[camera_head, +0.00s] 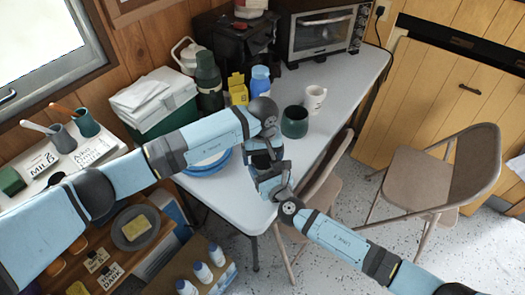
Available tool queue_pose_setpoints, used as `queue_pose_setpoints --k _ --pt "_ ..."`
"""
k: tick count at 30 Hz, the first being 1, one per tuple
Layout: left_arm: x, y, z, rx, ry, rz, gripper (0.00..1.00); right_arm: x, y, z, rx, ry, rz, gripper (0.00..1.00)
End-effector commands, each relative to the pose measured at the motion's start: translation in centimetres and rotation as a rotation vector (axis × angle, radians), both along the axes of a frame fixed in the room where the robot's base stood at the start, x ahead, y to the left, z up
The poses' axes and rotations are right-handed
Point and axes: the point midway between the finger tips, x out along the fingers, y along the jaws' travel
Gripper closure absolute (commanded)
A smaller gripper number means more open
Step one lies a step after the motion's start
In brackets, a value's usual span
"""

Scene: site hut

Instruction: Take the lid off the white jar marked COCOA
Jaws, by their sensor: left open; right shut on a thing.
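No white jar marked COCOA can be made out in the head view. My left gripper (263,158) points down over the front part of the white table (240,205); it is open. My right gripper (268,176) comes in from the lower right and meets the left one closely there. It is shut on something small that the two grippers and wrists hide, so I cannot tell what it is. A dark green pot (295,122) stands on the table just behind and right of the grippers, apart from them.
A white mug (314,98), a blue bottle (260,80), a yellow carton (238,89) and a dark flask (209,80) stand farther back. A toaster oven (322,35) is at the back. A blue-rimmed plate (207,165) lies left. Folding chairs (435,170) stand right.

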Motion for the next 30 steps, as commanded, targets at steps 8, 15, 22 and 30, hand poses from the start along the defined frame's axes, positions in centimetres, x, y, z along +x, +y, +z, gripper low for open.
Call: queue_pose_setpoints --k 8,15,22,30 --pt "0.0 0.0 0.0 0.000 0.000 0.000 0.39 0.0 0.0 0.0 0.000 0.000 0.000 1.00" --pt "0.0 0.0 0.0 0.000 0.000 0.000 0.23 0.0 0.0 0.0 0.000 0.000 0.000 1.00" --pt "0.0 0.0 0.0 0.000 0.000 0.000 0.07 0.0 0.0 0.0 0.000 0.000 0.000 1.00" --pt "0.1 0.0 1.2 -0.001 -0.002 -0.002 0.07 0.0 0.0 0.0 0.000 0.000 0.000 1.00"
